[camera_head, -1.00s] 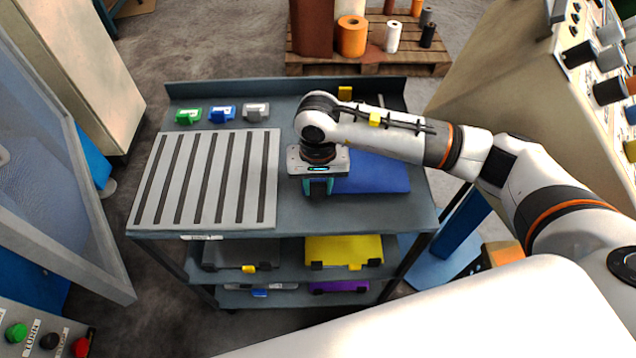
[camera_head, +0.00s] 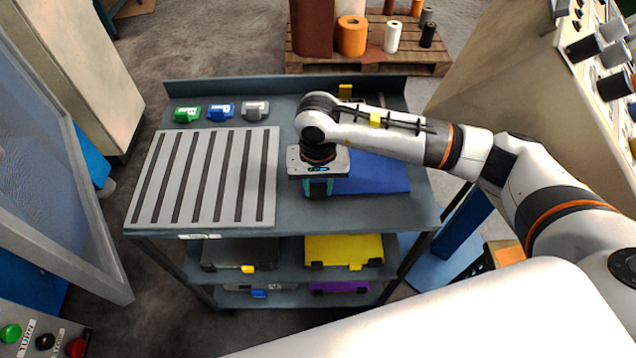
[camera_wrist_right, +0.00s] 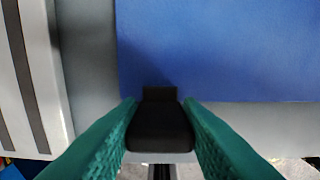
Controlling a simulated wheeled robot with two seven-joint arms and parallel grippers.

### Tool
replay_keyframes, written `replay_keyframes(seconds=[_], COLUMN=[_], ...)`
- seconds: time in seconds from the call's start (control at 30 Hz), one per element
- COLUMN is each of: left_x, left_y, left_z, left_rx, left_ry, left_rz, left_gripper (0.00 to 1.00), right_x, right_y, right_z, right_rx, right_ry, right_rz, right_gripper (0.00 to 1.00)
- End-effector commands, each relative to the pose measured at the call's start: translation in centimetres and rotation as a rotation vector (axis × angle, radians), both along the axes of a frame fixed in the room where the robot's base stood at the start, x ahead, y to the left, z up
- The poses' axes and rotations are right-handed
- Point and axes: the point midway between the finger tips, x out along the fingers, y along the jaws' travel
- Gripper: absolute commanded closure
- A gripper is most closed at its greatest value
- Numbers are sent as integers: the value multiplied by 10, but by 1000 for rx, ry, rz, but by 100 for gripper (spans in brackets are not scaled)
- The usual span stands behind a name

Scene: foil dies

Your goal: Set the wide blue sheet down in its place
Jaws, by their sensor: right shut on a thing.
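The wide blue sheet (camera_head: 374,176) lies flat at the right half of the cart's top shelf, partly hidden by my right arm in the head view. It also fills the upper part of the right wrist view (camera_wrist_right: 225,50). My right gripper (camera_head: 318,188) points down at the sheet's front left part. In the wrist view its green fingers (camera_wrist_right: 160,125) are shut on a black tab at the sheet's near edge. The sheet looks level and at or very near the shelf surface; I cannot tell whether it touches. My left gripper is not in view.
A grey slotted rack (camera_head: 205,178) lies left of the sheet, with a narrow gap between. Green (camera_head: 187,114), blue (camera_head: 220,112) and grey (camera_head: 255,110) clips stand behind it. Lower shelves hold a yellow sheet (camera_head: 343,249) and a purple one (camera_head: 338,287). A control panel stands at right.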

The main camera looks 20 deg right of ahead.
Motion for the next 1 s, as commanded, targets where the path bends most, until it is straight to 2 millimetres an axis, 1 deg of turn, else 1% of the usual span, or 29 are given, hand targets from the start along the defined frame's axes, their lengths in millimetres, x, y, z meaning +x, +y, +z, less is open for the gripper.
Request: replay_keyframes(seconds=[0.33, 0.37, 0.4, 0.5, 0.73, 0.83, 0.93, 1.0], left_x=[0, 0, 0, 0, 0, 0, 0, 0], left_y=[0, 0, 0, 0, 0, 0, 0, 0], left_z=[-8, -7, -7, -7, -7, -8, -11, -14], left_rx=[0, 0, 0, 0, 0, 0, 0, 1], left_ry=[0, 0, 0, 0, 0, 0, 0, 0], left_rz=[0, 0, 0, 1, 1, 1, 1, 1], left_gripper=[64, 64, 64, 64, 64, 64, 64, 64], right_x=[0, 0, 0, 0, 0, 0, 1, 1], right_y=[0, 0, 0, 0, 0, 0, 0, 0], right_z=[-6, -5, -5, -5, -6, -3, 7, 19], right_rx=[0, 0, 0, 0, 0, 1, 1, 2], right_ry=[-1, -1, -1, -1, 1, 0, -3, -6], right_rz=[0, 0, 0, 0, 0, 0, -1, 2], right_gripper=[96, 64, 58, 42, 42, 42, 42, 42])
